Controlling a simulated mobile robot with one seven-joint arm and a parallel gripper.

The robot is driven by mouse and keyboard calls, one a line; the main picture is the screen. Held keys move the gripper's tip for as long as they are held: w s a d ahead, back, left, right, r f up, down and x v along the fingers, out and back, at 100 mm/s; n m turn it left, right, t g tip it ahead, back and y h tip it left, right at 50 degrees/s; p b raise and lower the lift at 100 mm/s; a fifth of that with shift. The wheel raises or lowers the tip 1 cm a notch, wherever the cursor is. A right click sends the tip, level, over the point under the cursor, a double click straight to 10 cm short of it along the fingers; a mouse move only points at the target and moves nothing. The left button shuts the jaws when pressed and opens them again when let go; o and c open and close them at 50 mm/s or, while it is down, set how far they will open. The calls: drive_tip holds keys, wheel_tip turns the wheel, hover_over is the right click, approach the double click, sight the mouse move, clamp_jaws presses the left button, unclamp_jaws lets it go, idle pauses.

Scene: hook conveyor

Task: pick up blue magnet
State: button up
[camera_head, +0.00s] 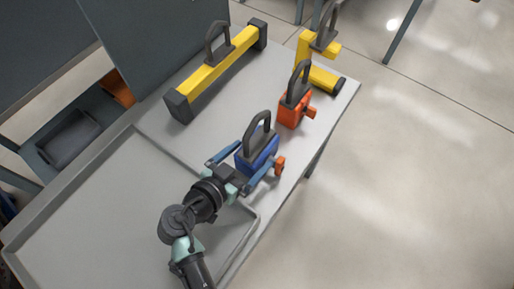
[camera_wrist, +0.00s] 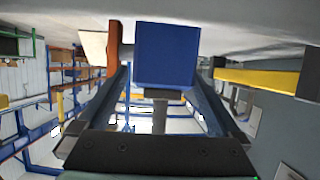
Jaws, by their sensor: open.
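The blue magnet (camera_head: 257,153) is a blue block with a dark grey loop handle on top and an orange knob at its right end. It stands upright on the grey table (camera_head: 170,143), just past the tray's rim. My gripper (camera_head: 246,168) is open, with one finger on each side of the blue block. In the wrist view the blue block (camera_wrist: 165,54) sits between the two spread fingers (camera_wrist: 162,88), near their tips. I cannot tell whether either finger touches it.
An orange magnet (camera_head: 294,108) with a dark handle stands just behind. A long yellow bar with a handle (camera_head: 216,70) lies at the back left, and a yellow bracket (camera_head: 318,72) at the back right. A shallow grey tray (camera_head: 90,215) covers the near left.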

sight(256, 147)
drive_tip(key=x, duration=0.4)
drive_tip(key=shift+w+a, duration=0.1)
drive_tip(key=shift+a, duration=0.05)
clamp_jaws()
drive_tip(key=shift+w+r, duration=0.15)
drive_tip(key=shift+r, duration=0.05)
